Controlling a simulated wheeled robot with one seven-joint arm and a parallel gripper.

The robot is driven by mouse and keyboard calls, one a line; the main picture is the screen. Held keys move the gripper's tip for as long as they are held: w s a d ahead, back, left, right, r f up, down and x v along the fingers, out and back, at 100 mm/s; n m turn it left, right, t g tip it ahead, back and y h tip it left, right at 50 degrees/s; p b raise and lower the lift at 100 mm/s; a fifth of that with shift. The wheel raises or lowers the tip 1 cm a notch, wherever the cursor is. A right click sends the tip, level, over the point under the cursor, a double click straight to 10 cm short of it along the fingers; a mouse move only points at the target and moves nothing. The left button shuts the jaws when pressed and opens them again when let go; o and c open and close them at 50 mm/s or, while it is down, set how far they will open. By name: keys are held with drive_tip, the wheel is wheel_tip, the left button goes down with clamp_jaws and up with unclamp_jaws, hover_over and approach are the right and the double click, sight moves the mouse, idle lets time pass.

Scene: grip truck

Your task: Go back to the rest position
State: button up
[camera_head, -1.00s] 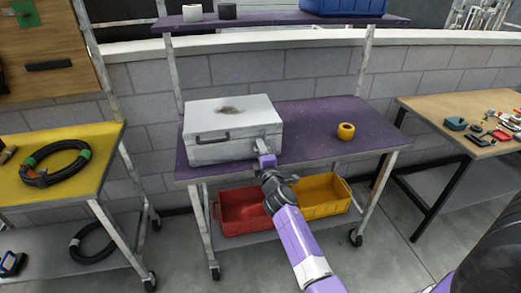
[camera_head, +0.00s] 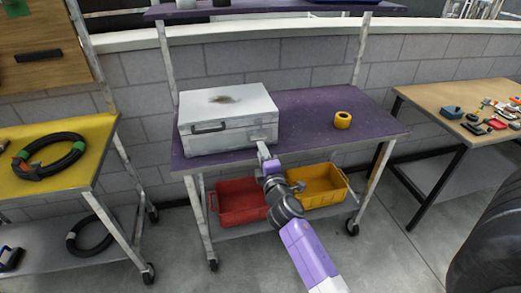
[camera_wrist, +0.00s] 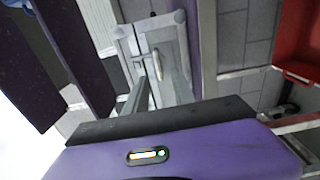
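My gripper (camera_head: 262,150) is at the front edge of the purple table (camera_head: 305,135), by the lower right of the grey metal case (camera_head: 205,133). The case stands closed on the table, with a dark handle on its front and a brown stain on its lid. Whether my gripper touches the case cannot be told. In the wrist view, my purple gripper body fills the bottom, with a grey latched surface (camera_wrist: 165,60) beyond it.
A yellow tape roll (camera_head: 342,120) lies on the table's right. Red (camera_head: 240,212) and yellow (camera_head: 310,200) bins sit on the shelf below, close to my arm. A yellow table (camera_head: 70,185) stands left, a wooden workbench (camera_head: 440,95) right. Floor shows between the tables.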

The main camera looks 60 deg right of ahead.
idle(0.6)
drive_tip(key=s+a+r+m+t+y, duration=0.1)
drive_tip(key=s+a+m+t+y, duration=0.2)
drive_tip(key=a, duration=0.9)
drive_tip(key=s+a+r+m+t+y, duration=0.2)
drive_tip(key=s+a+m+y, duration=0.15)
drive_tip(key=a, duration=0.85)
drive_tip(key=s+a+m+g+y, duration=0.1)
drive_tip(key=s+a+y, duration=0.6)
drive_tip(key=s+a, duration=1)
drive_tip(key=shift+s+r+m+g, duration=0.35)
drive_tip(key=shift+s+g, duration=0.15)
drive_tip(key=shift+s, duration=0.65)
